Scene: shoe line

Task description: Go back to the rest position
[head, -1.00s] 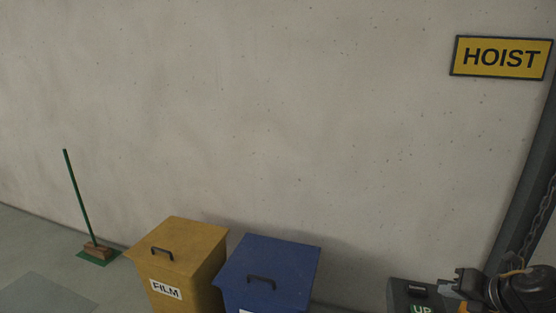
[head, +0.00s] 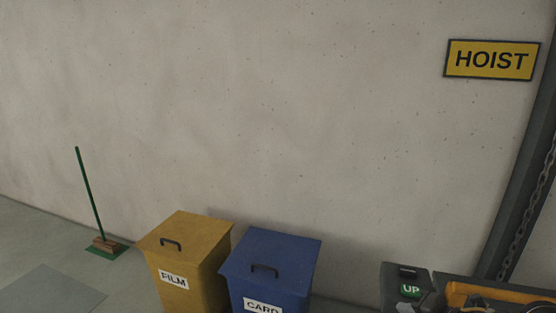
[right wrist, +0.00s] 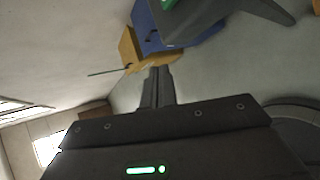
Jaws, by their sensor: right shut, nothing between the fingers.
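My right gripper (right wrist: 158,72) shows in the right wrist view with its two dark fingers together and nothing between them. In the head view only a grey part of my right gripper (head: 408,307) shows at the bottom edge, in front of the control box (head: 393,284) with the green UP button (head: 411,291). The rest of it is cut off below the frame. My left gripper is in neither view.
A yellow FILM bin (head: 184,240) and a blue CARD bin (head: 270,258) stand by the wall. A green broom (head: 89,195) leans at the left. An orange-yellow bar (head: 495,293) lies at lower right.

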